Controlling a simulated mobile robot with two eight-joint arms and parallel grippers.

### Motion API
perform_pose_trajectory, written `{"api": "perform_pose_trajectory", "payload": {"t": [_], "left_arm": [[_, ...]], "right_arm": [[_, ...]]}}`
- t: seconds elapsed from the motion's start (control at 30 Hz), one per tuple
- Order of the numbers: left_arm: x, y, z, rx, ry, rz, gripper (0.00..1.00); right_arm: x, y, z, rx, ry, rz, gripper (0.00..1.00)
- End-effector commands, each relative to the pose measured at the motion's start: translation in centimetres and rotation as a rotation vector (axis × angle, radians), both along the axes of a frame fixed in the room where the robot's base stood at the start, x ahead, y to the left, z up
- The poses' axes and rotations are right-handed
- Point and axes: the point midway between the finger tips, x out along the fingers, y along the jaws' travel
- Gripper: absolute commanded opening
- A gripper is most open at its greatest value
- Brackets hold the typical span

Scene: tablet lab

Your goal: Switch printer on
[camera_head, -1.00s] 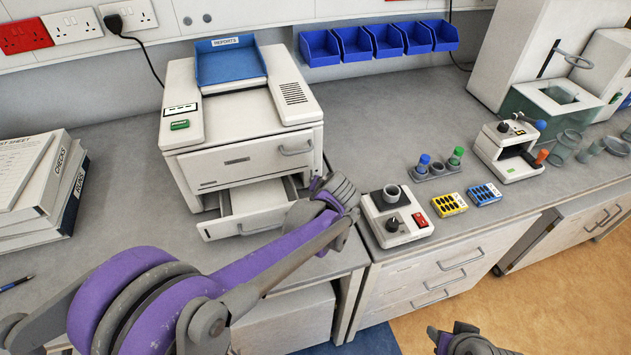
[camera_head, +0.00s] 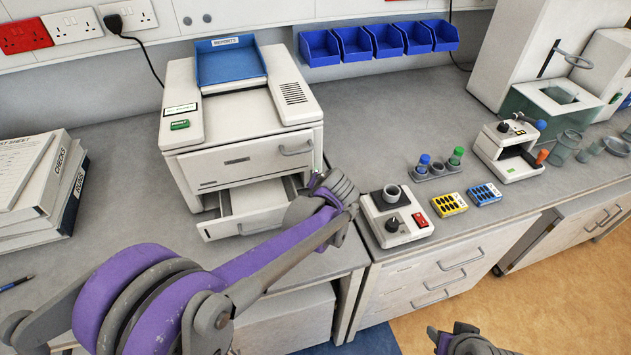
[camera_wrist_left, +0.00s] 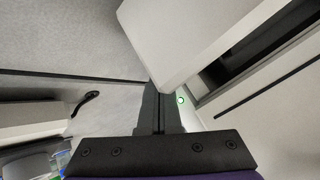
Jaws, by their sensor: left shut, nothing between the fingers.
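The white printer (camera_head: 245,135) stands on the bench in the head view, its lower drawer (camera_head: 250,206) pulled out. Its small display (camera_head: 180,109) shows green-tinted marks, and the green button (camera_head: 180,124) below looks lit. My left gripper (camera_head: 318,180) is at the printer's right front corner, its fingertips hard to make out there. In the left wrist view the left gripper (camera_wrist_left: 158,92) is shut and empty. A small green-lit ring (camera_wrist_left: 180,100) on a white surface is just right of its fingertips; contact cannot be told. My right gripper (camera_head: 465,338) is partly in view at the bottom edge.
A blue reports tray (camera_head: 231,62) sits on top of the printer. A white device with a knob (camera_head: 397,226) is close right of my left gripper. Blue bins (camera_head: 385,40) hang behind.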

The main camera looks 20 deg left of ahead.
Motion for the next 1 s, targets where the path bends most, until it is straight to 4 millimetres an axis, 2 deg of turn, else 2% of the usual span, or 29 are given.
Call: {"api": "perform_pose_trajectory", "payload": {"t": [0.53,1.0], "left_arm": [[-1.0,-0.7,0.0,0.000,0.001,-0.001,0.00],[-4.8,-3.3,0.0,0.000,0.000,-0.002,0.00]], "right_arm": [[0.0,0.0,-0.1,0.000,0.000,0.000,0.50],[0.0,0.0,-0.1,0.000,0.001,0.000,0.50]]}}
